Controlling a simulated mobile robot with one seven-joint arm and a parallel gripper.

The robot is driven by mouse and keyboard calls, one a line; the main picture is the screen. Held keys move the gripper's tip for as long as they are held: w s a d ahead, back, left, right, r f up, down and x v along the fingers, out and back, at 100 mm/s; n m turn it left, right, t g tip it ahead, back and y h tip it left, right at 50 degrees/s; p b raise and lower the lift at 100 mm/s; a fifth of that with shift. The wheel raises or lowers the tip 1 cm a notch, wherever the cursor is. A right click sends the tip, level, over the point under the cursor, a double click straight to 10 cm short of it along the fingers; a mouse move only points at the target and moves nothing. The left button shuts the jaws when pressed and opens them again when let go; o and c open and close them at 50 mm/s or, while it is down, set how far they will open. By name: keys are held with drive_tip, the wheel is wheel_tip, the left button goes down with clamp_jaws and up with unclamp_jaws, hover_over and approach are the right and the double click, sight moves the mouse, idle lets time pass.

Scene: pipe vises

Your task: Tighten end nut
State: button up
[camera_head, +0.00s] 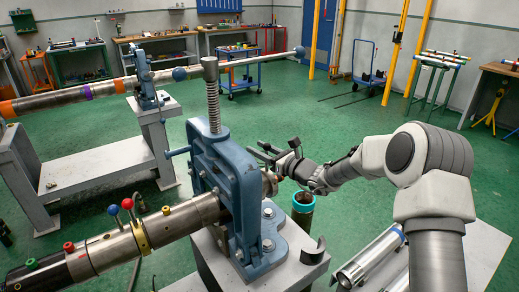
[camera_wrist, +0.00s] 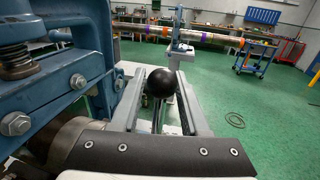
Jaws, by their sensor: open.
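A blue pipe vise (camera_head: 240,185) clamps a steel pipe (camera_head: 190,215) that comes in from the lower left. On the vise's right side, a small part of a reddish-brown round fitting (camera_head: 270,184) shows, possibly the end nut; my gripper and wrist are close by. My gripper (camera_head: 259,150) is open, beside the vise's right face. In the wrist view a black ball knob (camera_wrist: 162,82) on a dark rod shows between my two grey fingers, which stand apart. I cannot tell whether they touch it. A round metal pipe or nut part (camera_wrist: 70,140) shows at lower left, partly hidden.
The vise's bolted frame (camera_wrist: 60,70) is close on the left of the wrist view. A second pipe stand (camera_head: 155,135) is behind. Green floor beyond is mostly clear.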

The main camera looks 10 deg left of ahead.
drive_tip(key=shift+c, duration=0.2)
clamp_jaws()
drive_tip(key=shift+r, duration=0.15)
idle(1.1)
